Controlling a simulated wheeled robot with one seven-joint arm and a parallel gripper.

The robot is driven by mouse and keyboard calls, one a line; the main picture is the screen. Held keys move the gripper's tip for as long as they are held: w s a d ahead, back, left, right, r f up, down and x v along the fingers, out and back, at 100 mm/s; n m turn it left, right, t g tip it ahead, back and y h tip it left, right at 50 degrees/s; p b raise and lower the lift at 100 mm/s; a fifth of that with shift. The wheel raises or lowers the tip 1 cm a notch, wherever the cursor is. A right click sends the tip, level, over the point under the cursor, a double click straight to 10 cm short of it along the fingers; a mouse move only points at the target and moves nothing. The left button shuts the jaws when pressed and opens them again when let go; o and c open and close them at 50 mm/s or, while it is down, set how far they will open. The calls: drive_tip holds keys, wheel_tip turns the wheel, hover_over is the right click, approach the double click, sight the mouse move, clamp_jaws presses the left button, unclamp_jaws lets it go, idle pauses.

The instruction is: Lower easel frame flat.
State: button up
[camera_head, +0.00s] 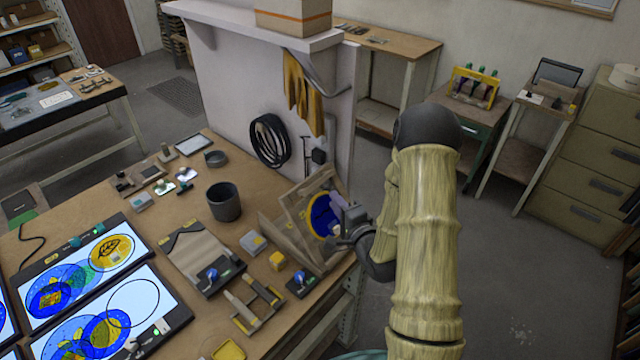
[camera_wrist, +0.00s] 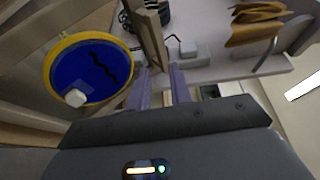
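The wooden easel frame (camera_head: 296,212) stands tilted up near the right edge of the workbench. It carries a round blue disc (camera_head: 324,214) with a yellow rim. My gripper (camera_head: 342,203) is at the right side of the frame, close to the disc. In the wrist view the blue disc (camera_wrist: 88,68) fills the upper left, with a small pale block on its face. The two purple fingers (camera_wrist: 162,80) are apart with a visible gap. A wooden bar of the frame (camera_wrist: 151,38) comes down to the fingertips. I cannot tell whether it touches them or lies between them.
A white partition (camera_head: 225,85) with hanging gloves (camera_head: 302,92) stands behind the easel. Open floor lies right of my arm.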

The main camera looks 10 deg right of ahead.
sight(320, 179)
drive_tip(key=p+x, duration=0.3)
drive_tip(key=x, duration=0.7)
drive_tip(key=shift+p, duration=0.3)
drive_tip(key=shift+c, duration=0.2)
clamp_jaws()
